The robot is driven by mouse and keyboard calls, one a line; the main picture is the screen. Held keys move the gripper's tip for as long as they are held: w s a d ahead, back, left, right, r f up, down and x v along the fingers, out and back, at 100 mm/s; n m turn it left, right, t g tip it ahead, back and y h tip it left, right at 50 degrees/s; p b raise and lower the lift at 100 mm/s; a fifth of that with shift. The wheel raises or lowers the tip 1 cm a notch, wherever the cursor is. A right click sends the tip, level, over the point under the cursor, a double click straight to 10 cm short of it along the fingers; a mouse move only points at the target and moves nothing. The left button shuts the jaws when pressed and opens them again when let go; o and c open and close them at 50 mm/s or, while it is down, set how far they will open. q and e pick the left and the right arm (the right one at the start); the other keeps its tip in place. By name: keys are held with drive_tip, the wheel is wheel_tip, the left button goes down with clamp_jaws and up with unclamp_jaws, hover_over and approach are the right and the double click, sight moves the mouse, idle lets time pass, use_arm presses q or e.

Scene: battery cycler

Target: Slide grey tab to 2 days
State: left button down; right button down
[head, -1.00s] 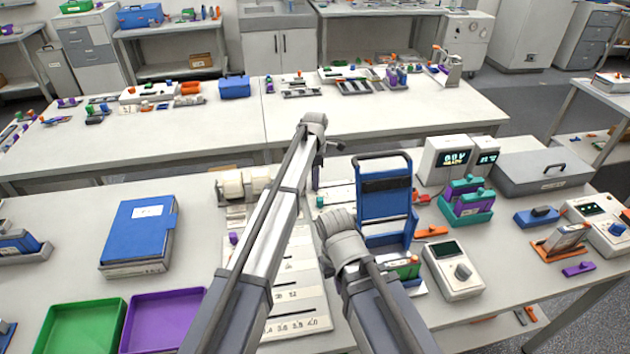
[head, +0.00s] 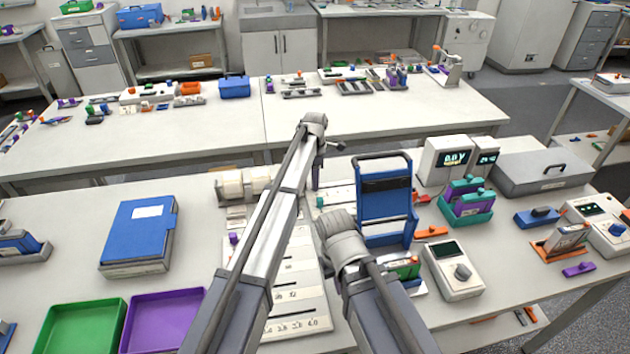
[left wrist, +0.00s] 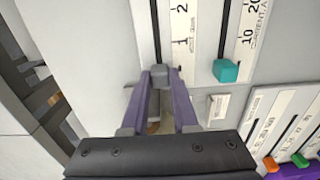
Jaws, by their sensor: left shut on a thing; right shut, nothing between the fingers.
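In the left wrist view, my left gripper (left wrist: 160,76) has its purple fingers shut on a small grey tab (left wrist: 158,76). The tab sits at the lower part of a dark slot beside a white scale (left wrist: 182,30) with the numbers 1 and 2. In the head view the scale panel (head: 300,285) is partly covered by my arms. My left gripper's fingertips are hidden there. My right arm (head: 350,255) ends over the panel's right side; its shut fingers are not clearly seen.
A teal tab (left wrist: 227,70) stands in the neighbouring slot on the current scale. Orange (left wrist: 271,164) and green (left wrist: 300,160) tabs are at lower right. In the head view, a blue rack (head: 385,200) and a grey meter (head: 453,268) stand right of my arms; a blue binder (head: 140,230) lies left.

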sight(335, 186)
idle(0.4)
use_arm(q)
drive_tip(key=d, duration=0.2)
drive_tip(key=w+d, duration=0.1)
drive_tip(key=d, duration=0.4)
drive_tip(key=shift+w+d, duration=0.2)
drive_tip(key=shift+w, duration=0.1)
drive_tip(key=shift+a, duration=0.1)
drive_tip(key=c, duration=0.7)
unclamp_jaws()
drive_tip(key=shift+r, duration=0.1)
use_arm(e)
drive_tip(key=shift+r, duration=0.1)
use_arm(q)
wheel_tip(335, 186, up, 8)
drive_tip(key=p, duration=0.8)
drive_tip(key=shift+s+f, duration=0.1)
drive_tip(key=shift+f, duration=0.1)
use_arm(e)
wheel_tip(335, 186, up, 8)
drive_tip(key=shift+f, duration=0.2)
